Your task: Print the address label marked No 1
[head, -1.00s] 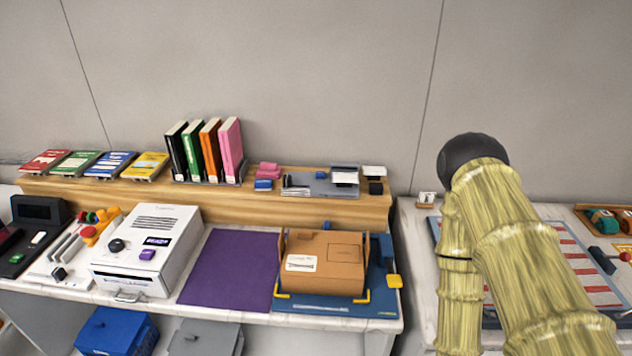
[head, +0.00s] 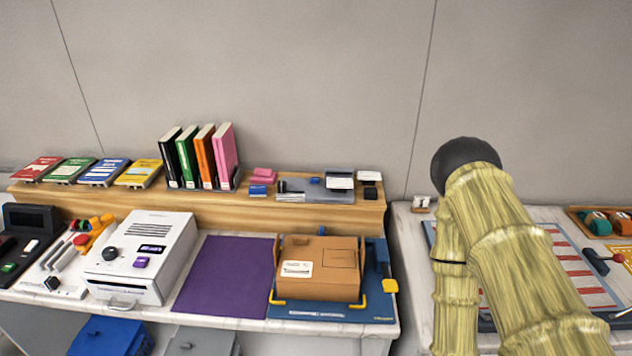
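A white box-shaped machine (head: 140,257), likely the label printer, stands on the left counter. It has a black knob (head: 110,255), a small lit display (head: 153,249) whose text I cannot read, a purple button (head: 141,263) and a front slot. A brown carton (head: 340,257) with a white label (head: 297,269) on it sits on a blue mat (head: 330,312) with yellow corner pieces. A small white card (head: 421,202) with a dark mark, perhaps a 1, stands at the right counter's back left. My arm fills the right side; my gripper is out of view.
A wooden shelf (head: 300,213) behind holds coloured booklets, upright binders (head: 200,157) and a grey tray. A purple mat (head: 225,275) lies bare between printer and carton. Blue (head: 108,338) and grey bins sit below. A striped board (head: 580,268) lies partly behind my arm.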

